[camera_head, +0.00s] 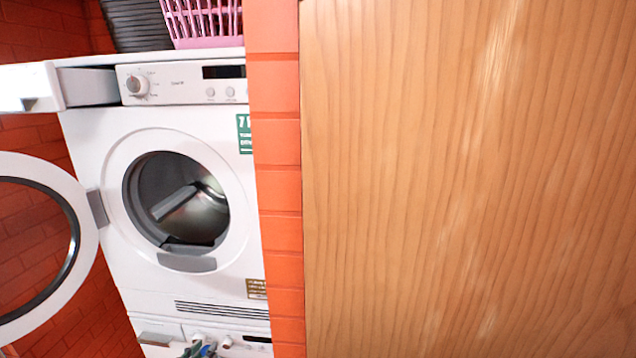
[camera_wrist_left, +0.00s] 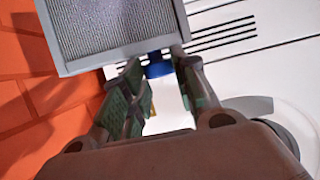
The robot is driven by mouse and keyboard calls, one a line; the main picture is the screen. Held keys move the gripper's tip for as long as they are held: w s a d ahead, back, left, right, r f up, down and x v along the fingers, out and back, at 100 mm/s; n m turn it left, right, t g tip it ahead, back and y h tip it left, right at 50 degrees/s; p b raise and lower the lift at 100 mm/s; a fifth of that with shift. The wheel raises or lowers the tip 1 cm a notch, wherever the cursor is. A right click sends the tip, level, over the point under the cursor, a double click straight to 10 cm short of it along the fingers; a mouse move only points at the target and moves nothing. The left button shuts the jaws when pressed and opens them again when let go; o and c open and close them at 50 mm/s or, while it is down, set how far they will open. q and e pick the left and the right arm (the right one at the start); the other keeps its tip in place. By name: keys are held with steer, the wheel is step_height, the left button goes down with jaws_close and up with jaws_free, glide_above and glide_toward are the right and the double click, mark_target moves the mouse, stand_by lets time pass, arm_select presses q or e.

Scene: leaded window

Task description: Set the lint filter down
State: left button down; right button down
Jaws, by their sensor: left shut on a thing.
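The lint filter (camera_wrist_left: 115,28), a grey mesh panel in a pale frame, fills the upper left of the left wrist view. My left gripper (camera_wrist_left: 158,78) is shut on it at a small blue tab (camera_wrist_left: 158,66) on its lower edge. The filter is in front of the brick wall and white slotted panel; I cannot tell whether it touches anything. In the head view, only a small part of my left gripper (camera_head: 205,347) shows at the bottom edge, and I cannot make out the filter there. My right gripper is not in view.
A white dryer (camera_head: 230,175) stands with its round door (camera_head: 85,235) swung open left and its drum empty-looking. A drawer (camera_head: 60,88) sticks out at its top left. A pink basket (camera_head: 203,30) stands on top. An orange brick wall (camera_head: 275,130) and wooden panel (camera_head: 450,180) block the right.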

arm_select(q)
steer(key=s+d+n+y, duration=0.1)
steer(key=s+d, duration=0.3)
steer(key=d, duration=0.4)
steer(key=shift+d+f+y+b, duration=0.25)
steer(key=shift+y+b, duration=0.05)
stand_by(0.8)
